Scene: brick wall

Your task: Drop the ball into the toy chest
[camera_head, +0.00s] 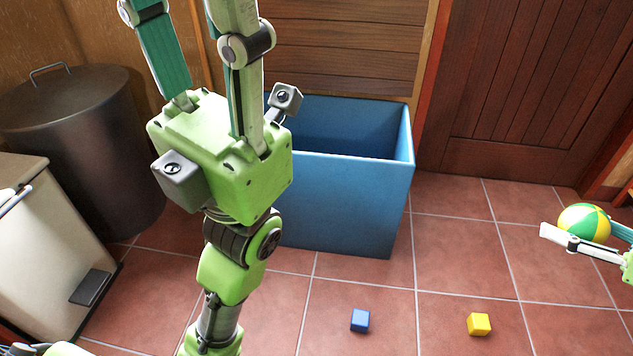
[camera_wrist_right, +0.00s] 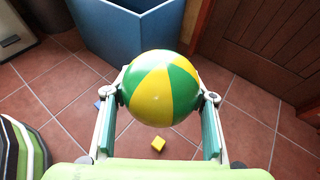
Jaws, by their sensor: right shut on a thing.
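The ball (camera_head: 584,223), striped green and yellow, is at the right edge in the head view. In the right wrist view the ball (camera_wrist_right: 160,88) sits between the fingers of my right gripper (camera_wrist_right: 165,93), which is shut on it. The toy chest (camera_head: 345,205) is a blue open-topped box in the middle of the head view, left of the ball. In the right wrist view the chest (camera_wrist_right: 130,35) is beyond the ball. My left gripper (camera_head: 190,14) is in front of the chest's left part, fingers apart and empty between the visible parts; its tips are cut off.
A blue cube (camera_head: 360,320) and a yellow cube (camera_head: 479,324) lie on the tiled floor in front of the chest. A dark bin (camera_head: 85,150) and a beige pedal bin (camera_head: 45,250) stand at left. A wooden door (camera_head: 530,90) is behind. Floor between chest and ball is clear.

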